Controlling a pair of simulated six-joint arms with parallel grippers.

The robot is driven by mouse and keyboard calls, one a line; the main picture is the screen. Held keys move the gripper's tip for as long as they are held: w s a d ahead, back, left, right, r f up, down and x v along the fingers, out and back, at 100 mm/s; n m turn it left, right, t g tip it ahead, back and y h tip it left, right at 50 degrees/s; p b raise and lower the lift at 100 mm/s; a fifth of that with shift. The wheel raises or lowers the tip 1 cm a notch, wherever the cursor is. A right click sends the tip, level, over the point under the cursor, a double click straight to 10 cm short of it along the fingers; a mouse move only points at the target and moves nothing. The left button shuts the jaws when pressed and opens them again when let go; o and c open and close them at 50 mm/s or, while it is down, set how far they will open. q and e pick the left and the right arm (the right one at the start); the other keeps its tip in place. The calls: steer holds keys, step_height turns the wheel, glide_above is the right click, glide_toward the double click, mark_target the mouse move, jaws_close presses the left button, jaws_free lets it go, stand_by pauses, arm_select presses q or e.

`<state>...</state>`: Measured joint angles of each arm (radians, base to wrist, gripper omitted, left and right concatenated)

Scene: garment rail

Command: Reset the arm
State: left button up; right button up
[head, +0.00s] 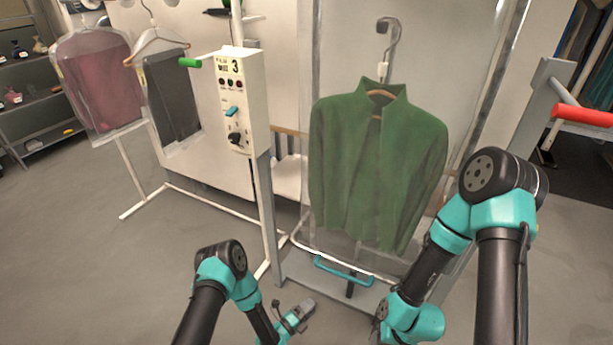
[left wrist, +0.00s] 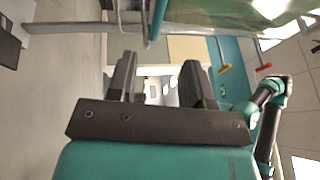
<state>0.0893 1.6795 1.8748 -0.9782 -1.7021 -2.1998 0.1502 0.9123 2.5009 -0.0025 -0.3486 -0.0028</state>
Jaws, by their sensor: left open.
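My left gripper (head: 300,314) is low in the head view, in front of the garment stand's base and below the green jacket (head: 375,165). Its two dark fingers also show in the left wrist view (left wrist: 160,80), apart with nothing between them. The jacket hangs on a hanger from a hook, clear of my left gripper. My right arm is bent at the right of the head view, its forearm in front of the jacket's lower right side. My right gripper is not visible.
A blue handle bar (head: 343,270) lies below the jacket. A control box (head: 238,100) on a post stands left of it. Covered garments (head: 98,80) hang at the left. A red-ended bar (head: 583,115) is at the right. The floor at left is clear.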

arm_select(q)
steer(key=a+r+n+g+y, duration=0.3)
steer(key=a+n+g+y, duration=0.35)
steer(key=a+n, duration=0.7)
steer(key=s+a+r+n+g+y, duration=0.2)
steer(key=s+a+r+n, duration=0.2)
steer(key=s+n, duration=0.4)
steer(key=s+a+r+n+g+y, duration=0.3)
steer(key=s+a+r+n, duration=0.2)
steer(key=s+n, duration=0.4)
steer(key=shift+s+a+r, duration=0.2)
steer(key=shift+s+a, duration=0.1)
steer(key=shift+a, duration=0.45)
steer(key=shift+g, duration=0.25)
stand_by(1.3)
